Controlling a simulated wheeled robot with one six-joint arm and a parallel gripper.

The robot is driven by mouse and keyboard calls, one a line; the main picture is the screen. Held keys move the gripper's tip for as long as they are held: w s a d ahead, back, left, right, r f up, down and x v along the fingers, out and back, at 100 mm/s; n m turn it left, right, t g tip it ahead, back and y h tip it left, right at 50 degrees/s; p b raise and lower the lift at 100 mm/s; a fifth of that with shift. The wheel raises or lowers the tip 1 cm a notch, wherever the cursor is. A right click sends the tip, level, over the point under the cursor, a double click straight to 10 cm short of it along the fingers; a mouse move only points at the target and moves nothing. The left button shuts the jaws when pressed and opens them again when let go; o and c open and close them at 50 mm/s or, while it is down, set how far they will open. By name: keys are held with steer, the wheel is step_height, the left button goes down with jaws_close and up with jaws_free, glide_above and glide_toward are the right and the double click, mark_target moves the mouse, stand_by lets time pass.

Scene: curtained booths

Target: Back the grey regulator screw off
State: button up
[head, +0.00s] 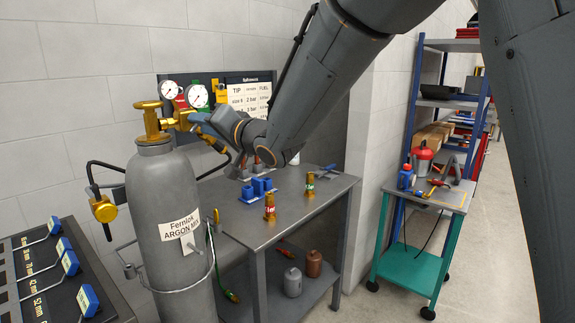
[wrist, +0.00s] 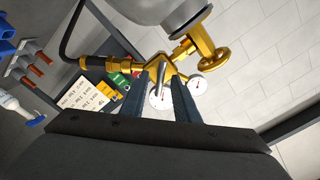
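The gold regulator (head: 182,117) with two white gauges (head: 197,96) sits beside the neck of the grey argon cylinder (head: 165,190). In the wrist view the grey regulator screw (wrist: 162,78) is a short grey rod standing out from the gold body (wrist: 152,65). My gripper (wrist: 163,77) points at the regulator, with one finger on each side of the screw. Gaps show between the screw and the fingers, so it looks open; depth is hard to judge. In the head view my gripper (head: 203,119) is close to the regulator, and the wrist partly hides it and the screw.
A board (head: 248,92) with cards is behind. A black hose (wrist: 67,35) runs from the regulator. A lever panel (head: 55,275) is at left, a teal cart (head: 410,270) at right.

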steer(key=shift+c, duration=0.4)
jaws_close()
steer(key=n+b, duration=0.2)
steer(key=n, duration=0.1)
steer(key=shift+n, duration=0.4)
steer(key=shift+n+b, duration=1.55)
steer(key=shift+n, duration=0.25)
steer(key=shift+f, duration=0.1)
